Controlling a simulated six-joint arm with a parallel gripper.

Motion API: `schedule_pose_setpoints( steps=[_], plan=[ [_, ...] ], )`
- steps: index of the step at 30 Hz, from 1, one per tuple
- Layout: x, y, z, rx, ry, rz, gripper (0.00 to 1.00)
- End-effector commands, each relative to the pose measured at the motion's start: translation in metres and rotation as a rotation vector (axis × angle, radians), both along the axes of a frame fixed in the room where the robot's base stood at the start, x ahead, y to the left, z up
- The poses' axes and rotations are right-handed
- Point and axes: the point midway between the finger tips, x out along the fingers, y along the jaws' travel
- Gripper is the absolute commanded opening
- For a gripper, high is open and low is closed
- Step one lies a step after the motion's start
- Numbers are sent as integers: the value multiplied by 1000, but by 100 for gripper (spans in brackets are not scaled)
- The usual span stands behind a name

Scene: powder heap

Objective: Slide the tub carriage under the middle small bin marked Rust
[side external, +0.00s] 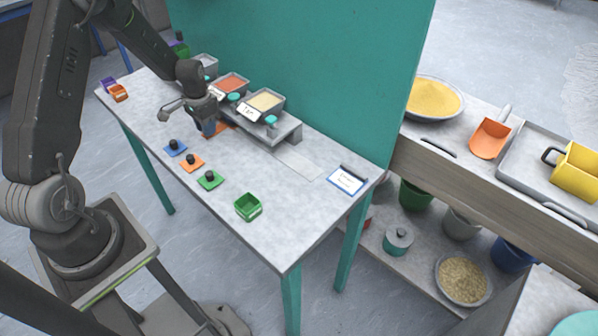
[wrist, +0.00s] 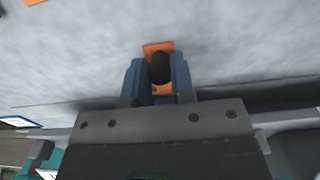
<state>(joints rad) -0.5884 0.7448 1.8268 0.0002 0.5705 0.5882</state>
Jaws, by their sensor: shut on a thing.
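My gripper (side external: 208,132) points down at the front of the bin shelf. In the wrist view its two blue fingers (wrist: 160,75) are shut on a black knob (wrist: 160,68) on an orange plate (wrist: 158,47), which looks like the tub carriage. Orange also shows beside the fingers in the side view (side external: 221,128). The middle small bin (side external: 232,83) holds rust-coloured powder and stands on the raised shelf behind my gripper. Its label is too small to read. My gripper partly hides the carriage, so I cannot tell whether a tub is on it or how it lines up with the bin.
A pale powder bin (side external: 265,101) and a grey bin (side external: 205,65) flank the middle one. Blue (side external: 175,149), orange (side external: 193,164) and green (side external: 210,182) knobbed pieces lie in front, with a green tub (side external: 248,208) nearby. A pale strip (side external: 297,161) runs right.

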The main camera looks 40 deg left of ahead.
Motion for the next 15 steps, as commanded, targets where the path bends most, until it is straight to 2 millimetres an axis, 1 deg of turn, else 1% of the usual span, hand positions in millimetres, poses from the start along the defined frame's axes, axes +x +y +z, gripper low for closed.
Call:
schedule_pose_setpoints(
  steps=[1, 6, 15],
  plan=[
    [1, 5, 1, 2, -4, 3, 2],
    [1, 17, 1, 2, -5, 3, 2],
    [1, 20, 1, 2, -5, 0, 2]
  ],
)
